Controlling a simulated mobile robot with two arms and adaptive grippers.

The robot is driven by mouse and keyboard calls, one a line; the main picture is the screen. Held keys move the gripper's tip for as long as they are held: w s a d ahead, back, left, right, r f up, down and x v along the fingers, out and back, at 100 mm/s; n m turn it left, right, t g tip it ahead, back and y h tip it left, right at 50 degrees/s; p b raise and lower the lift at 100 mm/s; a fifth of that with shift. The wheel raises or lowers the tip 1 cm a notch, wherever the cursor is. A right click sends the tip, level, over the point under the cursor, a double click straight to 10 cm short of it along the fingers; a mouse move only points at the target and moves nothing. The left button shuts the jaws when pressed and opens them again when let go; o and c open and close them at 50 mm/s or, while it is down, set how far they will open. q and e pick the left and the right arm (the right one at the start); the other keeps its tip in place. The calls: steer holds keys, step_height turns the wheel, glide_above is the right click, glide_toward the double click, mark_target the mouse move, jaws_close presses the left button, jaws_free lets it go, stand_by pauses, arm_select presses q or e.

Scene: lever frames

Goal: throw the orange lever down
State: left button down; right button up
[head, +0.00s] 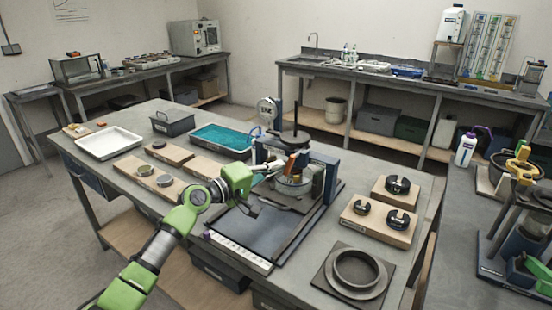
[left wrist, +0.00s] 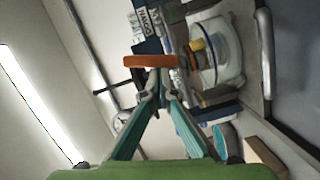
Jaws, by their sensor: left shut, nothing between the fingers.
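The orange lever (head: 291,162) is on the blue and grey press-like frame (head: 330,172) at the middle of the bench, and it looks raised and steeply tilted in the head view. In the left wrist view the orange lever (left wrist: 150,61) lies as a bar across the picture, just beyond the fingertips. My left gripper (head: 274,170) is shut and empty, close beside the lever on its left. In the left wrist view its fingertips (left wrist: 160,88) meet near the lever; I cannot tell whether they touch it. My right gripper is not in view.
A teal-filled tray (head: 221,139), a white tray (head: 110,143) and wooden blocks lie on the left of the bench. Wooden blocks with black knobs (head: 378,221) and a grey ring on a plate (head: 355,272) are at the right. A black post (head: 296,124) rises behind the lever.

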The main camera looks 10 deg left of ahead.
arm_select(q)
steer(key=shift+s+d+f+n+t+b, duration=0.1)
steer(key=shift+d+f+n+t+b, duration=0.15)
steer(key=shift+n, duration=0.5)
steer(key=shift+s+d+f+n+t+b, duration=0.1)
steer(key=shift+d+f+n+t+b, duration=0.15)
steer(key=shift+n, duration=0.5)
steer(key=shift+h, duration=0.3)
